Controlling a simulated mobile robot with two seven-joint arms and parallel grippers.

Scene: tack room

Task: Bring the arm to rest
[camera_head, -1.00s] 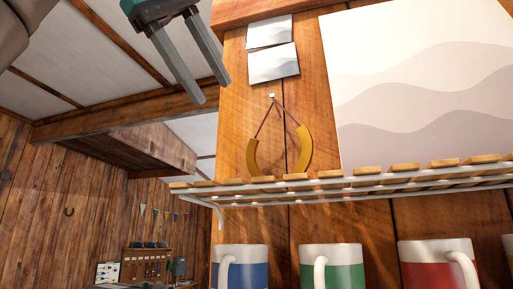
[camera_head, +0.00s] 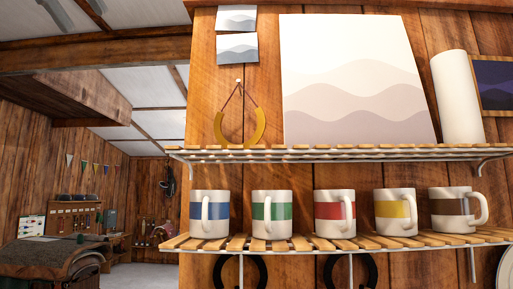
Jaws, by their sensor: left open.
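Neither of my grippers nor either arm shows in the head view, so their places relative to the shelves are hidden from me. In front of me is a wooden wall with two slatted shelves. The upper shelf (camera_head: 330,154) and the lower shelf (camera_head: 340,243) both appear whole except at the right edge of the picture.
On the lower shelf stand mugs banded blue (camera_head: 196,212), green (camera_head: 262,213), red (camera_head: 325,212), yellow (camera_head: 395,221) and brown (camera_head: 447,208). A gold horseshoe (camera_head: 260,128) hangs by a cord above the upper shelf. A wave picture (camera_head: 345,85) and white cylinder (camera_head: 457,98) stand there.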

